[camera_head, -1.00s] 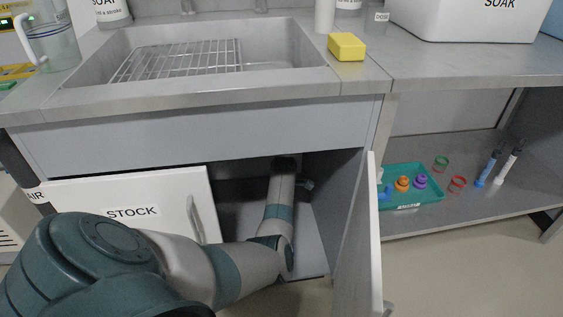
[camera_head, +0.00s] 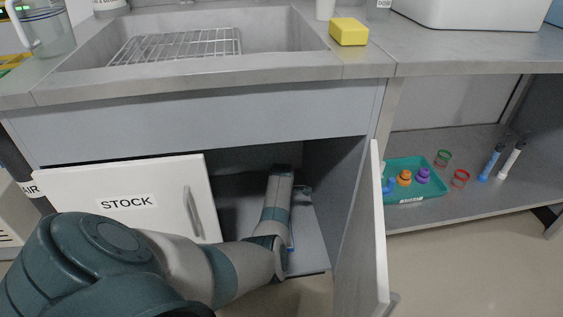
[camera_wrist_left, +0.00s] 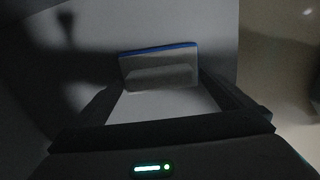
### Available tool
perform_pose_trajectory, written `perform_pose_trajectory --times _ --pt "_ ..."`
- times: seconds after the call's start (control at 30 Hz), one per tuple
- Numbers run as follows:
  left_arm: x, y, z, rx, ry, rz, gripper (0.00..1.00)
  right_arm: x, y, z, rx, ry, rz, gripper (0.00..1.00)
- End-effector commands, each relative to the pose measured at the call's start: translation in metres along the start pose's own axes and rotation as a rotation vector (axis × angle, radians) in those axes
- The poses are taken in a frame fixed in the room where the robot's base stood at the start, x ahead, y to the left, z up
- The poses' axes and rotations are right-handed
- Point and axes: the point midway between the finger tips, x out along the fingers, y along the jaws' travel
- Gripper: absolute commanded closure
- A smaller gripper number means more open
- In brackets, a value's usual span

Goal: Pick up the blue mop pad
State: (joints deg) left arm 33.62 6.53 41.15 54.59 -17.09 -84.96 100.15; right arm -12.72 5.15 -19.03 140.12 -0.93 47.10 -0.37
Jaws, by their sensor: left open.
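The mop pad (camera_wrist_left: 158,72) shows in the left wrist view as a pale grey slab with a blue top edge, standing on the cabinet floor. My left gripper (camera_wrist_left: 163,88) is open, with one finger on each side of the pad in the picture; I cannot tell whether they touch it. In the head view my left arm reaches into the open cabinet under the sink, and its gripper is hidden. A thin blue sliver (camera_head: 291,236) shows beside the arm there, perhaps the pad. My right gripper is not in view.
The closed STOCK door (camera_head: 130,203) is left of the opening. The open door (camera_head: 362,235) sticks out on the right. A teal tray (camera_head: 432,189) with coloured pieces sits on the lower shelf at right. A yellow sponge (camera_head: 349,31) lies on the counter.

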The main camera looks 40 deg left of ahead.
Motion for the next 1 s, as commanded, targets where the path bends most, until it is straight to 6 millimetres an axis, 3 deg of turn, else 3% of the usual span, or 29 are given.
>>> perform_pose_trajectory --times 0.03,0.2,0.7,0.73,0.9,1.0 --pt "0.011 0.0 -0.001 0.0 0.0 -0.001 0.0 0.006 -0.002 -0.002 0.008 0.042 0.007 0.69" --pt "0.023 0.0 -0.001 0.0 0.0 0.001 0.0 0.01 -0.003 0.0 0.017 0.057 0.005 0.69" --pt "0.023 0.0 -0.001 0.0 0.0 0.001 0.0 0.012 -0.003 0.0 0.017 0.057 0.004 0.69" --pt "0.023 0.0 -0.001 0.0 0.0 0.001 0.02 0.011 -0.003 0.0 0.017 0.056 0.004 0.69" --pt "0.023 0.0 -0.001 0.0 0.0 0.001 0.38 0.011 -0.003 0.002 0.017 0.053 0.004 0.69" --pt "0.023 0.0 0.0 0.0 0.0 0.001 0.38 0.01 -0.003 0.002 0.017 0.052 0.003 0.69"
